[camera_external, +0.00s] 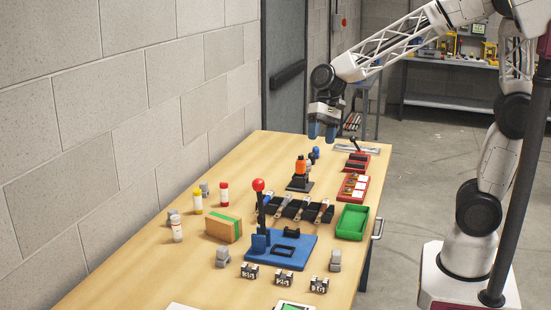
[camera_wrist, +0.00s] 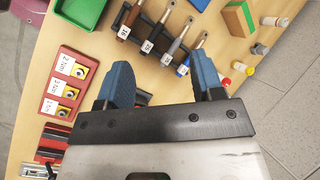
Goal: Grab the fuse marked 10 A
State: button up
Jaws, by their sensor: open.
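My gripper (camera_external: 322,131) has blue fingers and is open and empty, high above the far end of the table. In the wrist view my gripper (camera_wrist: 162,76) shows its fingers wide apart, with nothing between them. No mark reading 10 A is legible, so I cannot tell which thing is that fuse. Small black-and-white marked blocks stand at the table's near end: a left one (camera_external: 250,270), a middle one (camera_external: 284,277) and a right one (camera_external: 319,285). Their marks are too small to read surely. They are far from my gripper.
A red holder (camera_external: 353,187) with three white labels, also in the wrist view (camera_wrist: 66,88), lies near a green tray (camera_external: 352,221). A black rack (camera_external: 292,208) holds several tagged tools. A blue base (camera_external: 285,255) carries a tall red-knobbed lever (camera_external: 259,186). A wall runs along the left.

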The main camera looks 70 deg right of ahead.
jog(key=w+a+f+m+y, duration=0.1)
jog(key=w+f+m+y, duration=0.2)
jog(key=w, duration=0.6)
jog(key=w+f+m+y, duration=0.1)
jog(key=w+f+m, duration=0.25)
jog(key=w, duration=0.55)
jog(key=m+t+y, duration=0.2)
jog(key=m+y, duration=0.2)
jog(key=m, duration=0.1)
send_near(222, 188)
jog(key=a, duration=0.2)
jog(key=shift+w+a+f, duration=0.15)
jog(key=shift+w+f, duration=0.1)
jog(key=shift+w, duration=0.05)
jog(key=shift+x, duration=1.3)
jog(key=shift+f, duration=0.1)
jog(key=shift+x, duration=2.6)
jog(key=shift+f, duration=0.1)
